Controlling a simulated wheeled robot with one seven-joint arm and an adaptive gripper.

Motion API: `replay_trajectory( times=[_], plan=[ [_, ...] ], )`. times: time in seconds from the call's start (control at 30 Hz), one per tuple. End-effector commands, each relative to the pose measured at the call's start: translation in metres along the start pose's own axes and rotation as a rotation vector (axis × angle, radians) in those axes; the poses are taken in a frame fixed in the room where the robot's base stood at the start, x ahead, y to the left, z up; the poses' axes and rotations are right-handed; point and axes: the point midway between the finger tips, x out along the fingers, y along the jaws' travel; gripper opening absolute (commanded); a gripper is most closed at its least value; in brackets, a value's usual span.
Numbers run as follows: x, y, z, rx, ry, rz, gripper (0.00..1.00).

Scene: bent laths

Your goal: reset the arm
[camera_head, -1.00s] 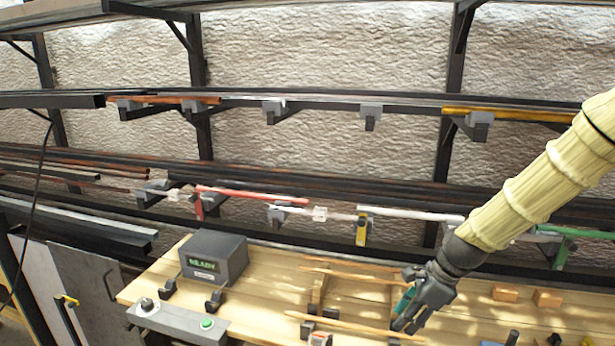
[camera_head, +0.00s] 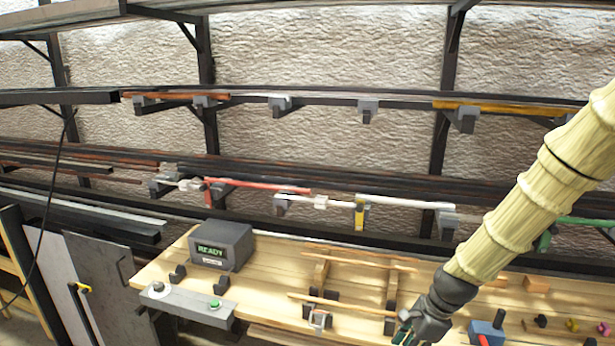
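My arm comes in from the right edge in a pale yellow ribbed sleeve. My gripper (camera_head: 410,333) is low in the picture, over the front part of the wooden workbench (camera_head: 265,285). Its fingertips are partly cut off by the bottom edge. A small teal patch shows at the fingers; I cannot tell whether it is part of the gripper or a held thing. A thin lath (camera_head: 340,304) lies across the supports to the gripper's left. Another lath (camera_head: 362,260) lies farther back.
A grey box reading READY (camera_head: 222,245) and a panel with a green button (camera_head: 215,304) stand at the bench's left. A blue block (camera_head: 487,332) and a wooden block (camera_head: 537,285) are right of the gripper. Racks with clamps (camera_head: 360,214) line the wall behind.

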Motion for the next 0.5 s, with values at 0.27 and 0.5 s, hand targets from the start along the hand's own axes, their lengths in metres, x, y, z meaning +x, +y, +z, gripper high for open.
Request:
replay_trajectory(
  times=[0.27, 0.5],
  plan=[
    [0.077, 0.050, -0.029, -0.248, 0.084, 0.036, 0.35],
    [0.149, 0.118, -0.058, -0.570, 0.157, 0.091, 0.35]
  ],
)
